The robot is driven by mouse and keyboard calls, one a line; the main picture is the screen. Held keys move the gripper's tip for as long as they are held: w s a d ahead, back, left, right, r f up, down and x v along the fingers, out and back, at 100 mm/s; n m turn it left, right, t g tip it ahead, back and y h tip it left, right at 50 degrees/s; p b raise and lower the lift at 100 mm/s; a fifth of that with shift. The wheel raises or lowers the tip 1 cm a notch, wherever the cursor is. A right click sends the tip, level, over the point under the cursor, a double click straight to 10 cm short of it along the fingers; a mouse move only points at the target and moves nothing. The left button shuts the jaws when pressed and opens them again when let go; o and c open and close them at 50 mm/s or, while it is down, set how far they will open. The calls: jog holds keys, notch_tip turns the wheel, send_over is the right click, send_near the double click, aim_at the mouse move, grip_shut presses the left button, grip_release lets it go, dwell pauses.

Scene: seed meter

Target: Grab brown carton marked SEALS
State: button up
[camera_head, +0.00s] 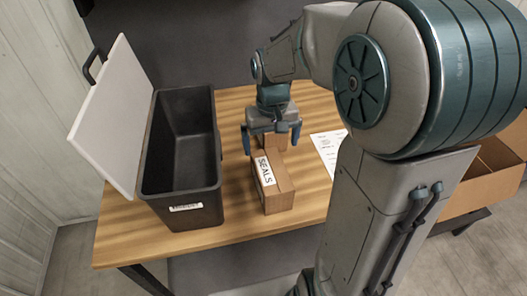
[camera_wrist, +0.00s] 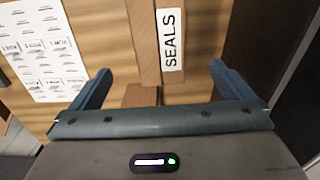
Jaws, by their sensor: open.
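The brown carton (camera_head: 278,192) with a white SEALS label stands on the wooden table, right of the black bin. In the wrist view the carton (camera_wrist: 145,38) shows between and beyond my fingers, its label along its right side. My gripper (camera_head: 271,138) is open and points down over the far end of the carton. In the wrist view my gripper (camera_wrist: 158,88) has its blue fingers wide apart, with nothing seen held between them. Part of the carton is hidden behind the gripper body.
The black bin (camera_head: 218,188) stands open on the table's left, its pale lid (camera_head: 112,115) tilted up. A printed sheet (camera_head: 328,145) lies right of the carton, partly behind my arm. An open cardboard box (camera_head: 488,190) is at the far right. The table's front (camera_head: 235,240) is bare.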

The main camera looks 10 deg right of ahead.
aim_at(271, 170)
jog(key=shift+w+f, duration=0.4)
jog(key=shift+f, duration=0.05)
notch_tip(271, 170, down, 8)
jog(key=shift+r, duration=0.15)
jog(key=shift+s+d+f+p, duration=0.15)
jog(key=shift+f+p, duration=0.1)
jog(key=shift+f, duration=0.65)
jog(key=shift+s+a+f+p, duration=0.1)
jog(key=shift+f+p, duration=0.15)
jog(key=shift+f, duration=0.65)
jog(key=shift+s+d+f+p, duration=0.15)
jog(key=shift+f+p, duration=0.1)
jog(key=shift+f, duration=0.65)
jog(key=shift+a, duration=0.1)
jog(key=c, duration=1.4)
